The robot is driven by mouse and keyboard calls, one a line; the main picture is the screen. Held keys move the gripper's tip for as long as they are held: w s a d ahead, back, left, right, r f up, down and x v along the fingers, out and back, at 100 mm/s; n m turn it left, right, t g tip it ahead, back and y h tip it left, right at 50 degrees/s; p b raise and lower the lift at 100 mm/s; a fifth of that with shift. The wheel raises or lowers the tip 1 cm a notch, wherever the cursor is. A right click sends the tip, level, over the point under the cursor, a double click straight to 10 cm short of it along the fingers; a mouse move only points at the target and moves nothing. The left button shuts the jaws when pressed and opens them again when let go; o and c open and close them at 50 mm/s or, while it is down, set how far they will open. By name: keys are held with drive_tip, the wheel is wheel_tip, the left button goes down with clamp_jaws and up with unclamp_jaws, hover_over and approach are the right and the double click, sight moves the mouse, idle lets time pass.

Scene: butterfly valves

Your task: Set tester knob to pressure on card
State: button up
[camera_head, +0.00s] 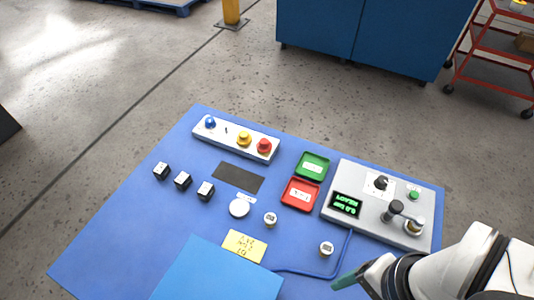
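The tester (350,227) is a light grey box at the right of the blue table. Its black knob (380,183) sits on a white plate near the top edge; the pointer direction is too small to read. The display (345,205) shows green text upside down, seemingly "0.0 bar" and "READY". A yellow card (244,246) lies near the table's middle front; its handwriting is too small to read surely. My gripper (349,280) is at the lower right, in front of the tester and apart from the knob. One greenish fingertip shows; its opening is unclear.
A green button (414,195), a dark upright cylinder (394,207) and a metal fitting (413,227) are on the tester. Red (300,194) and green (312,166) trays stand left of it. A blue hose (348,245) leaves the tester. Small valves and a button panel (236,139) lie farther left.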

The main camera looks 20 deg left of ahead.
drive_tip(key=shift+c, duration=0.3)
drive_tip(key=w+r+n, duration=0.2)
drive_tip(key=w+r, duration=0.2)
drive_tip(key=w, duration=0.6)
drive_tip(key=n+h, duration=0.2)
drive_tip(key=n, duration=0.4)
hover_over(383, 180)
wheel_tip(383, 180, down, 7)
wheel_tip(383, 180, down, 14)
drive_tip(key=shift+w+f, duration=0.1)
drive_tip(key=shift+f, duration=0.65)
clamp_jaws()
